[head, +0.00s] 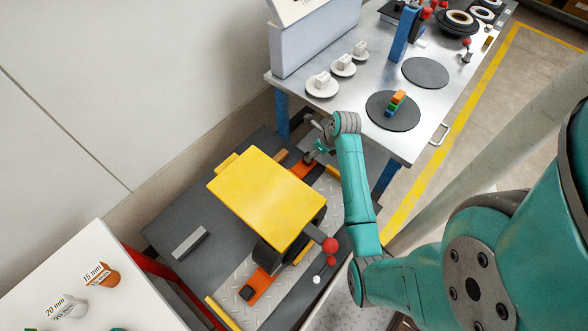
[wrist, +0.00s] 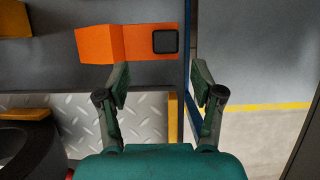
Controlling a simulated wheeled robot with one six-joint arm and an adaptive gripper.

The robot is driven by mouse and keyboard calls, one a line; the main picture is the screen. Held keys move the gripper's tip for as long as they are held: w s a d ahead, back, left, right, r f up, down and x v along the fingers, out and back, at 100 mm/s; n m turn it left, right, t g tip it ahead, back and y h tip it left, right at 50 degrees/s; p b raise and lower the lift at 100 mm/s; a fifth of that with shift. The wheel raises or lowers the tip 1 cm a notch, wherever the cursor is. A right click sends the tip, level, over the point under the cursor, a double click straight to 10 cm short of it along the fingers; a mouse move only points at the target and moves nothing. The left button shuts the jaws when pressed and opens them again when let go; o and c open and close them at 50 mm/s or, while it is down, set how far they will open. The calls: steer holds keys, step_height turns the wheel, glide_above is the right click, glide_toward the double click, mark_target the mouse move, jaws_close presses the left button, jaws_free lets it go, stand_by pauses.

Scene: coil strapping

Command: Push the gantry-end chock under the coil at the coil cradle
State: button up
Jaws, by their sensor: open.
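An orange chock (head: 303,170) with a black square pad lies at the far end of the coil cradle, beside my gripper (head: 318,152). The wrist view shows this chock (wrist: 100,44) ahead of my gripper (wrist: 161,82), whose two fingers are spread and empty. The pad is ahead of the gap between the fingers; I cannot tell whether they touch the chock. A second orange chock (head: 261,287) lies at the near end. The dark coil (head: 270,256) is mostly hidden under a yellow cover; part of a dark ring, likely the coil, shows in the wrist view (wrist: 28,145).
The yellow cover (head: 265,198) overhangs the cradle. A red-knobbed lever (head: 330,245) stands at its near right. A steel table (head: 350,105) with discs and coloured blocks is behind. A white tag table (head: 95,290) is at lower left. Tread plate (wrist: 135,118) borders the chock.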

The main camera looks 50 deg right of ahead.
mark_target(311, 166)
steer(key=x, duration=0.3)
steer(key=shift+w+f, duration=0.1)
steer(key=shift+f, duration=0.25)
steer(key=shift+d+x, duration=0.2)
steer(key=shift+x, duration=1.1)
steer(key=shift+d+x, duration=0.25)
steer(key=shift+x, duration=1.05)
steer(key=shift+c, duration=0.3)
jaws_close()
